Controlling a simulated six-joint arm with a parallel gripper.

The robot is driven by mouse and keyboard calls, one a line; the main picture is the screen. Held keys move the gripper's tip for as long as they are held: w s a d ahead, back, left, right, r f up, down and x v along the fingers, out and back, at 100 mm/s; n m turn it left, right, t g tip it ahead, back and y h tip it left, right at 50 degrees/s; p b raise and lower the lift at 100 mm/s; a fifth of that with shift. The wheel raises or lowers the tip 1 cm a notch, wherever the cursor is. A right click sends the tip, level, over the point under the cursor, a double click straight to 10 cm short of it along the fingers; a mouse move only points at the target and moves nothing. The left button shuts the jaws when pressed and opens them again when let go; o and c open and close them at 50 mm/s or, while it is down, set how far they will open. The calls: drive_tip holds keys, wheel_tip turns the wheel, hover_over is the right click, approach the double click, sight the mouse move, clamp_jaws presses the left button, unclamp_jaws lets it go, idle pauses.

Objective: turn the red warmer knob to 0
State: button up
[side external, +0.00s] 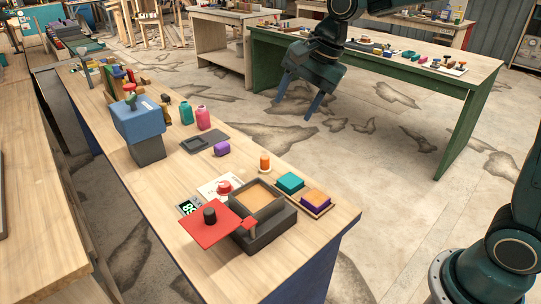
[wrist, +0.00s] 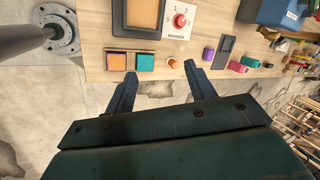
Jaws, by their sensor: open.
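The red warmer knob (side external: 223,186) sits on a white dial plate (side external: 209,190) on the wooden bench, beside a dark grey box with a tan top (side external: 262,197). In the wrist view the red knob (wrist: 180,20) shows at the top, with numerals including 1 and 2 on its white plate (wrist: 176,35). I cannot tell for sure which number it points at. My gripper (side external: 294,109) is open and empty, out past the bench edge and well away from the knob. Its two fingers also show in the wrist view (wrist: 160,68), apart, with nothing between them.
A red plate with a black knob (side external: 210,215) and a small display (side external: 188,207) are near the knob. Teal (side external: 290,183) and purple (side external: 314,198) blocks, an orange-topped piece (side external: 265,163) and a blue box (side external: 138,120) stand on the bench. Open floor lies under my gripper.

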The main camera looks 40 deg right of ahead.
drive_tip(key=w+a+f+m, duration=0.2)
drive_tip(key=w+f+m, duration=0.3)
drive_tip(key=w+f, duration=0.3)
drive_tip(key=m+g+y, duration=0.1)
drive_tip(key=m+y, duration=0.1)
drive_tip(key=m, duration=0.4)
approach(225, 184)
drive_tip(key=v, duration=0.3)
drive_tip(key=w+v, duration=0.1)
drive_tip(key=v, duration=0.1)
drive_tip(key=shift+s+a+r, duration=0.1)
drive_tip(key=shift+a+r, duration=0.05)
drive_tip(key=shift+r, duration=0.05)
drive_tip(key=shift+f, duration=0.1)
drive_tip(key=x, duration=1.3)
drive_tip(key=shift+s+f, duration=0.2)
drive_tip(key=shift+f, duration=0.15)
drive_tip(key=shift+g, duration=0.3)
drive_tip(key=c, duration=1)
